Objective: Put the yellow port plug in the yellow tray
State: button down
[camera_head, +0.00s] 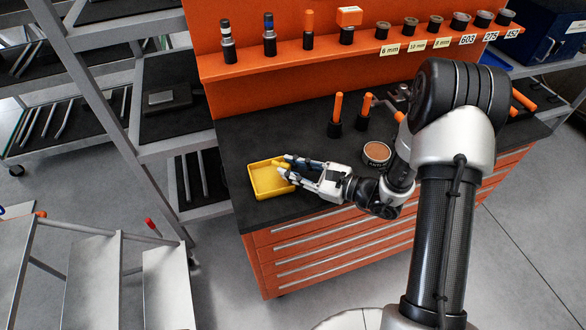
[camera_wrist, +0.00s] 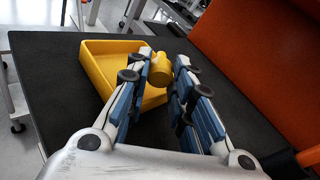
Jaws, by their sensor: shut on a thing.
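The yellow port plug (camera_wrist: 160,69) is a small yellow cylinder between my fingertips in the wrist view. My gripper (camera_head: 284,166) is shut on it; in the wrist view my two blue-padded fingers (camera_wrist: 164,72) are on either side of the plug. The yellow tray (camera_head: 257,183) is a shallow rectangular tray at the left end of the dark bench top. It also shows in the wrist view (camera_wrist: 92,68), behind and left of the plug. In the head view my fingertips are over the tray's right side. I cannot tell how high the plug is above the tray.
A round brown-topped tin (camera_head: 376,155) stands on the bench close to my wrist. Orange-handled tools (camera_head: 336,115) stand behind it. An orange shelf (camera_head: 340,62) with plugs and labelled rings runs along the back. Grey shelving (camera_head: 175,145) is left of the bench.

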jog(key=shift+s+f+b, duration=0.15)
jog(key=shift+f+b, duration=0.2)
jog(key=shift+f, duration=0.25)
jog(key=c, duration=1.7)
grip_release()
jog(key=shift+f, duration=0.1)
jog(key=shift+s, duration=0.1)
jog(key=shift+r+p, duration=0.6)
jog(key=v, duration=0.4)
jog(key=p+v, duration=0.1)
jog(key=v, duration=0.3)
jog(key=p+v, duration=0.1)
jog(key=v, duration=0.3)
jog(key=shift+w+r, duration=0.25)
